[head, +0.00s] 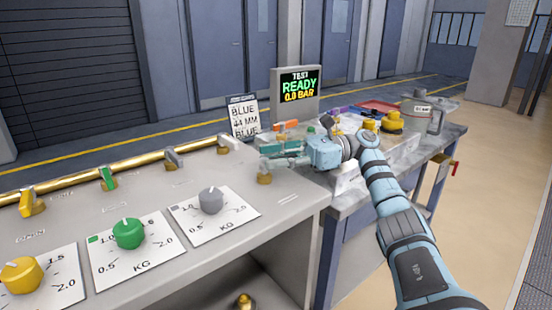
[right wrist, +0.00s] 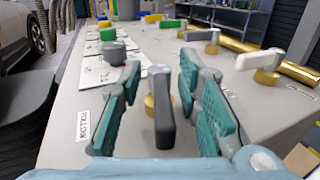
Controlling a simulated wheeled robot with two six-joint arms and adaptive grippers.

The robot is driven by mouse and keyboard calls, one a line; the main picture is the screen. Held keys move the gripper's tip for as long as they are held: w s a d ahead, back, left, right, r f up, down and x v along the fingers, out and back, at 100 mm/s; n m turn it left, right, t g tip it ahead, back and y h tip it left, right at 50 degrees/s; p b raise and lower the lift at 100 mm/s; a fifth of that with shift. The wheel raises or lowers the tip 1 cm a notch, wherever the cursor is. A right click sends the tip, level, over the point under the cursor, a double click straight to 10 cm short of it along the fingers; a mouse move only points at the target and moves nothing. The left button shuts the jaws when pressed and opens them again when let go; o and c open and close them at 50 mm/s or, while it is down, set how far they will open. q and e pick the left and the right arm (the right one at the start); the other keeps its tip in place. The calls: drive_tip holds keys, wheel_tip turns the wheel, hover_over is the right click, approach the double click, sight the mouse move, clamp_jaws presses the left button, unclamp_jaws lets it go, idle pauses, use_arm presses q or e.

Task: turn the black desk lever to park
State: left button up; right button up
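The black desk lever (right wrist: 164,112) stands on a brass base (right wrist: 149,107) in the right wrist view, its handle pointing toward the camera. My right gripper (right wrist: 160,63) is open, with one teal finger on each side of the lever and a gap to it on both sides. In the head view my right gripper (head: 268,161) is low over the desk's right end, and its fingers mostly hide the lever; the brass base (head: 264,179) shows below them. My left gripper is not in view.
A grey knob (head: 211,200), a green knob (head: 129,233) and a yellow knob (head: 21,274) sit on white dials. Levers on a brass pipe (head: 130,163) line the desk's back. A screen (head: 298,86) reads READY, 0.0 BAR. A cluttered bench (head: 440,133) stands at right.

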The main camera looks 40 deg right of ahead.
drive_tip(key=shift+s+d+r, duration=0.2)
drive_tip(key=shift+d, duration=0.1)
drive_tip(key=r, duration=0.9)
drive_tip(key=shift+w+a, duration=0.15)
drive_tip(key=shift+a, duration=0.1)
drive_tip(key=shift+r, duration=0.35)
drive_tip(key=shift+c, duration=0.6)
